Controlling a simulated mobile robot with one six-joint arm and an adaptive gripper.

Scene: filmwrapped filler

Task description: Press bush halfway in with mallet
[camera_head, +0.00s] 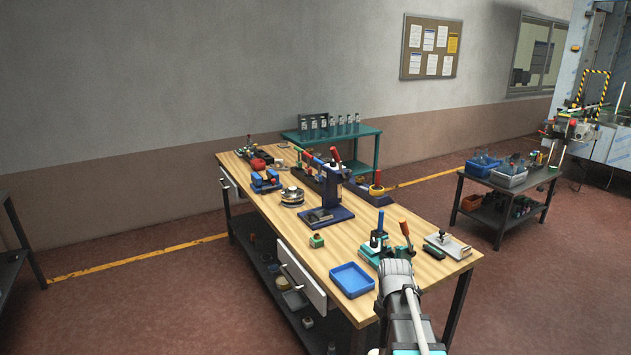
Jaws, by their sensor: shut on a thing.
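My gripper (394,265) is over the near right part of the wooden workbench (335,255), seen from behind. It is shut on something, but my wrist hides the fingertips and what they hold. Just beyond it is a teal fixture (370,254) with a dark blue upright piece (376,239). An orange-handled upright lever or tool (405,231) rises just right of the fixture; whether my gripper touches it is hidden. I cannot make out the mallet or the bush with certainty.
A blue tray (352,280) lies left of my gripper. A blue lever press (327,214) stands mid-bench, with a small green block (316,241) nearer. A pale plate (448,246) and a dark block (434,252) lie at the right edge. The bench's front left is clear.

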